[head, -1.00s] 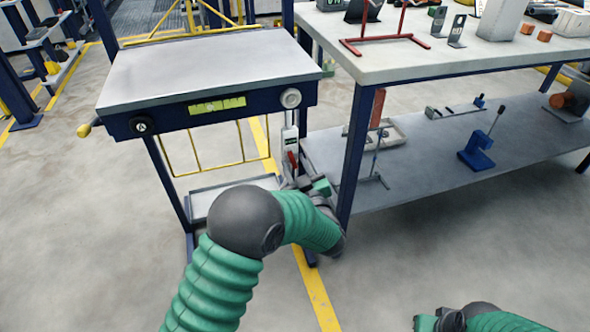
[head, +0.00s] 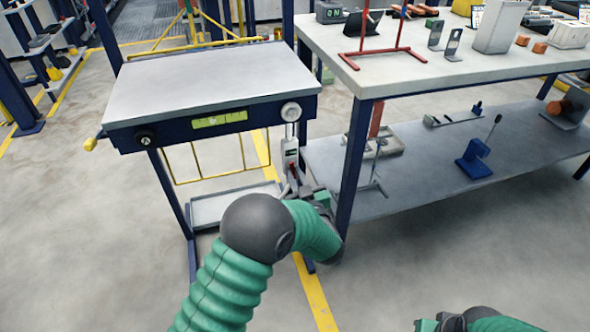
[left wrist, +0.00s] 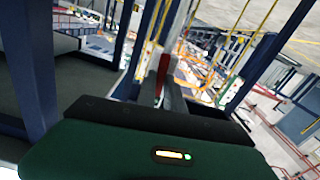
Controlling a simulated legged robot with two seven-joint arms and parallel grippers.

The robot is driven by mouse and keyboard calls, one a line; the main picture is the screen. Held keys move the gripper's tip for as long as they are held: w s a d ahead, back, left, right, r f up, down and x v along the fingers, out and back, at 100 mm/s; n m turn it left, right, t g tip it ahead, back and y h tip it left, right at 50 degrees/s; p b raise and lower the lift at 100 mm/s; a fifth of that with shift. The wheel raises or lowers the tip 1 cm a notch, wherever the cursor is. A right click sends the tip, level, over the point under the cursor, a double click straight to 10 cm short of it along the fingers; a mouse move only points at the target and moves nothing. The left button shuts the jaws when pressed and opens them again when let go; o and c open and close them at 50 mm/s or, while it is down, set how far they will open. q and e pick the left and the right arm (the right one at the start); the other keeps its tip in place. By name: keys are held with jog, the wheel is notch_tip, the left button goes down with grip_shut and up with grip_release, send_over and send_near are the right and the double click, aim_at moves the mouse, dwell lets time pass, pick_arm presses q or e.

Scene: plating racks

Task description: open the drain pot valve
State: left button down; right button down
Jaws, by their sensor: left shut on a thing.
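The drain pot (head: 291,152) is a narrow, pale upright body under the round dial at the bench's right front corner. My left gripper (head: 297,186) is at the bottom of the pot, close to the bench's right leg. It is shut on the valve handle, which my fingers mostly hide in the head view. How far the valve is turned cannot be told. My right gripper (head: 440,324) shows only partly at the bottom edge, away from the pot.
The grey-topped bench (head: 210,80) has a yellow-green gauge (head: 219,119) and a low tray (head: 232,202) beneath. A blue-legged table (head: 400,70) with a lower shelf (head: 420,180) stands close to my left gripper's right. Open floor lies in front.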

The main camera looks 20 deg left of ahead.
pick_arm(q)
jog(key=shift+r+m+p, duration=0.35)
jog(key=shift+m+p, duration=0.15)
jog(key=shift+f, duration=0.15)
jog(key=shift+f+m, duration=0.15)
jog(key=shift+m, duration=0.15)
pick_arm(e)
jog(key=v, duration=0.2)
jog(key=shift+w+r, duration=0.25)
jog(key=shift+r, duration=0.15)
pick_arm(q)
jog(key=c, duration=1.4)
grip_release()
jog(key=shift+c, duration=0.2)
jog(key=shift+f, duration=0.1)
